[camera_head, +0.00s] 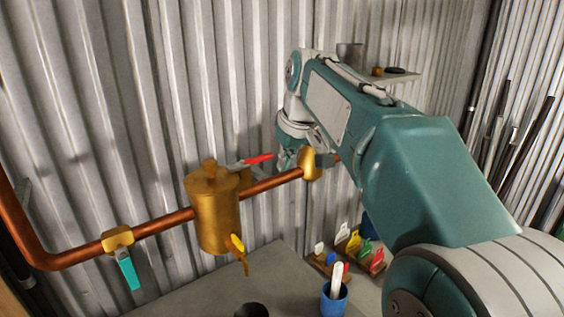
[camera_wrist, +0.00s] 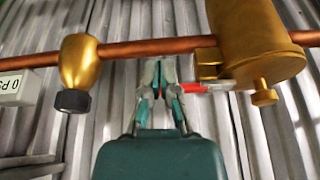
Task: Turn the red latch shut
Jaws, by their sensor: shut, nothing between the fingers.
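The red latch (camera_head: 258,159) is a lever lying roughly along the copper pipe, behind the brass pot (camera_head: 214,210). In the wrist view, the red latch (camera_wrist: 193,88) sticks out sideways from the brass fitting beside the pot (camera_wrist: 260,40). My gripper (camera_wrist: 160,68) is shut and empty, its fingers pointing toward the pipe. The latch's red end overlaps the fingers in this view, and a bit of red shows between the finger links; I cannot tell whether they touch. In the head view my wrist is beside the latch's free end and the fingertips are mostly hidden.
The copper pipe (camera_head: 160,223) runs along the corrugated wall, with a teal-handled valve (camera_head: 127,270) at left and a yellow tap (camera_head: 237,244) on the pot. A blue cup (camera_head: 334,300) and coloured tags (camera_head: 352,244) stand below. A small shelf (camera_head: 405,80) is behind my arm.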

